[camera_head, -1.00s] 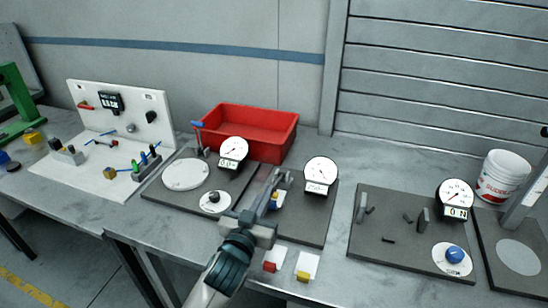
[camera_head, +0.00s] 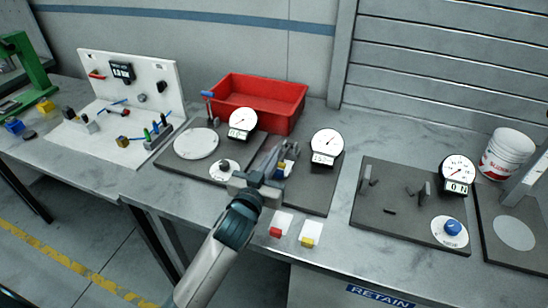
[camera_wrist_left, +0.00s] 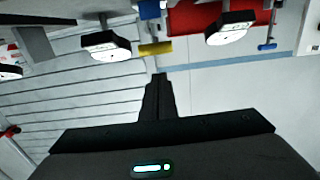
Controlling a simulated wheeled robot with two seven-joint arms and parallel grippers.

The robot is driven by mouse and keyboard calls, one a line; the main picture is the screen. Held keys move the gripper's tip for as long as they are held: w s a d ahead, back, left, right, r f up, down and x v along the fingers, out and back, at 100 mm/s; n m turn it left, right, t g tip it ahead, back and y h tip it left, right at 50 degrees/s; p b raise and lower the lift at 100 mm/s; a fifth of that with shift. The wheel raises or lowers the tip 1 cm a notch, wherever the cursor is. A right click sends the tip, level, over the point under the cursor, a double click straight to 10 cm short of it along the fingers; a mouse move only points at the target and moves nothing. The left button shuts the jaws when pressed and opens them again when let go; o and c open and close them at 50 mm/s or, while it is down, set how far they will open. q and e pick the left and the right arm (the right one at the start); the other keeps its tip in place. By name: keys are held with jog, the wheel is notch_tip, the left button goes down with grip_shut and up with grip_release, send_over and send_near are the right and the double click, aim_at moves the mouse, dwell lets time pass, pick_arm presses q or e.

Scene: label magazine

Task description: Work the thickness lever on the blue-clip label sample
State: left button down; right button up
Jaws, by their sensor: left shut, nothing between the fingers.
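My left gripper (camera_head: 273,161) is shut and empty over the dark plate (camera_head: 312,195) of the gauge with a round dial (camera_head: 326,142). In the left wrist view its closed fingertips (camera_wrist_left: 159,76) point at a yellow bar (camera_wrist_left: 155,48), with a small gap in the picture. A small blue part (camera_wrist_left: 150,9) shows beyond that bar. In the head view small yellow and blue parts (camera_head: 281,168) sit beside the fingers, partly hidden; I cannot tell which is the lever or the blue clip. My right gripper is not in view.
White cards with a red clip (camera_head: 276,231) and a yellow clip (camera_head: 307,241) lie at the front edge. A red bin (camera_head: 262,98) stands behind. Other dial gauges stand left (camera_head: 242,122) and right (camera_head: 458,169). A white bucket (camera_head: 507,153) is far right.

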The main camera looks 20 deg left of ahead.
pick_arm(q)
jog(key=s+f+b, duration=0.1)
jog(key=s+b, duration=0.2)
jog(key=s, duration=0.6)
jog(key=shift+s+a+f, duration=0.2)
jog(key=shift+f, duration=0.2)
jog(key=shift+r, duration=0.15)
notch_tip(320, 180, up, 6)
jog(key=g+p, duration=0.3)
jog(key=p, duration=0.6)
jog(key=shift+r+p, duration=0.25)
jog(key=shift+p, duration=0.15)
jog(key=shift+s, duration=0.15)
